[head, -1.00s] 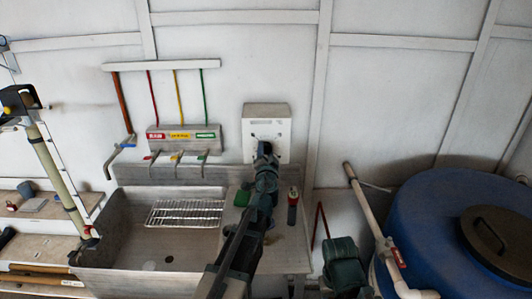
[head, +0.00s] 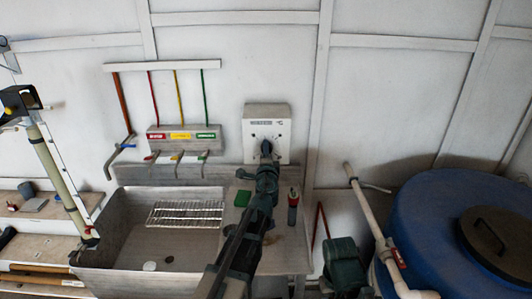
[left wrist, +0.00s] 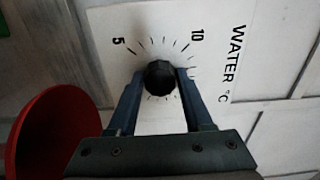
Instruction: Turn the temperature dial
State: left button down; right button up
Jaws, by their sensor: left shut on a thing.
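The temperature dial is a black round knob (left wrist: 160,77) on a white wall box (head: 282,120), marked "WATER °C" with a ring of ticks and the numbers 5 and 10 in the left wrist view. My left gripper (left wrist: 158,85) is shut on the knob, one finger on each side of it. In the head view my left gripper (head: 266,150) reaches up to the lower middle of the box and hides most of the dial. The knob's pointer cannot be made out. My right gripper is not in view.
A metal sink (head: 185,258) with a wire rack (head: 186,213) is to the left, below several taps. A large blue tank (head: 425,215) is at the right. A red round thing (left wrist: 50,140) shows close by.

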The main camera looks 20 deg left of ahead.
pick_arm(q)
jog(key=shift+d, duration=0.1)
dwell(0.4)
jog(key=shift+c, duration=1.5)
grip_release()
